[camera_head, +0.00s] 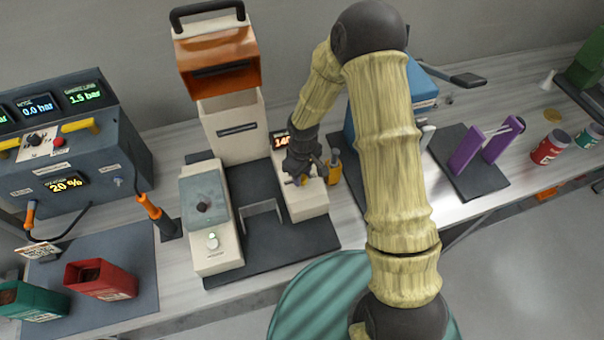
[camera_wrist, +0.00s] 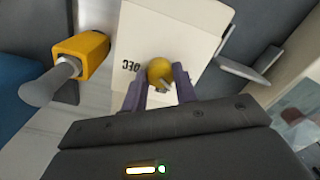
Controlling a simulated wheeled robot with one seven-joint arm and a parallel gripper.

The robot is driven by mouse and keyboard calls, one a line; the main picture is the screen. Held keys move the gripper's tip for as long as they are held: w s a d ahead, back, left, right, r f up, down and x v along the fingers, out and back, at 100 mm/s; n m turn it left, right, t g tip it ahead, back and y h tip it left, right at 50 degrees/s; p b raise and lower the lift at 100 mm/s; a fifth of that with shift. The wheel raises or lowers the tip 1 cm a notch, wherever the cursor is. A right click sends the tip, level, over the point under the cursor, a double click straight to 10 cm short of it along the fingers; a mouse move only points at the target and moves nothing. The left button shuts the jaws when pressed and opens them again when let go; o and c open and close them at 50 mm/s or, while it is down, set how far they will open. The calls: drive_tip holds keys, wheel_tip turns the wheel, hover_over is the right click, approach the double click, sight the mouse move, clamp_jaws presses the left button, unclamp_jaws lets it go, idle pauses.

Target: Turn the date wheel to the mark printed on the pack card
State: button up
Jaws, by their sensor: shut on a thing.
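The date wheel's yellow knob (camera_wrist: 159,71) sits on a cream panel (camera_wrist: 185,30) in the wrist view. My gripper (camera_wrist: 160,86) is shut on this knob, one finger on each side. Dark lettering that seems to read "DEC" shows upside down beside it; other marks are hidden by the fingers. In the head view my gripper (camera_head: 304,170) reaches down to the cream right-hand block (camera_head: 305,205) of the machine, and a bit of yellow shows under it. A small white printed card (camera_head: 38,250) stands at the left; its print is too small to read, and I cannot tell whether it is the pack card.
A yellow block with a grey handle (camera_wrist: 84,58) stands close beside the panel. An orange-topped housing (camera_head: 218,60) rises behind. A grey control box (camera_head: 75,150), a red open pack (camera_head: 100,279) and a green one (camera_head: 32,300) are left. Purple posts (camera_head: 465,150) stand right.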

sight(303, 176)
drive_tip(key=shift+n, duration=1.5)
drive_tip(key=o, duration=1)
drive_tip(key=shift+c, duration=0.2)
drive_tip(key=shift+r, duration=0.1)
wheel_tip(303, 176, up, 17)
drive_tip(key=b, duration=0.1)
drive_tip(key=shift+w+r, duration=0.15)
drive_tip(key=shift+w, duration=0.05)
drive_tip(key=shift+d, duration=0.1)
